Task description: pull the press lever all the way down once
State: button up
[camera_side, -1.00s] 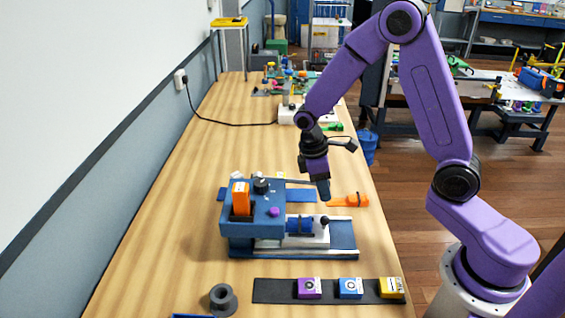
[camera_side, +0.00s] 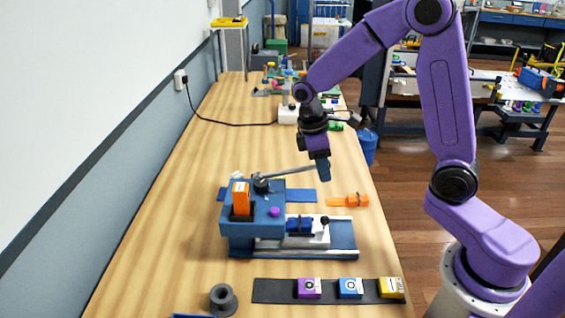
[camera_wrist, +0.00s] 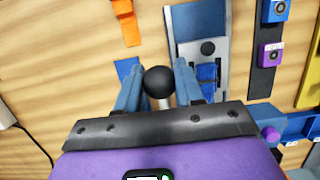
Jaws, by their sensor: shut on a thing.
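The blue press (camera_side: 238,228) stands on the wooden table. Its grey lever (camera_side: 288,172) runs from a dark pivot on top of the press to my gripper (camera_side: 323,172), sloping slightly upward toward the gripper. In the wrist view, the lever's black ball knob (camera_wrist: 159,80) sits between the two blue fingers of my gripper (camera_wrist: 158,84), which is shut on it. In the side view the knob is hidden by the fingers.
An orange tool (camera_side: 350,200) lies right of the press. A dark strip with several coloured blocks (camera_side: 275,290) and a grey spool (camera_side: 223,299) lie in front. A black cable (camera_side: 230,123) crosses the table behind. Table left of the press is clear.

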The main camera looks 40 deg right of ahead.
jog(key=shift+w+a+v, duration=0.15)
jog(key=shift+v, duration=0.85)
jog(key=shift+w+a+v, duration=0.1)
jog(key=shift+v, duration=0.85)
jog(key=o, duration=0.7)
jog(key=shift+f, duration=0.15)
jog(key=shift+s+d, duration=0.1)
jog(key=v, duration=0.7)
jog(key=shift+s, duration=0.1)
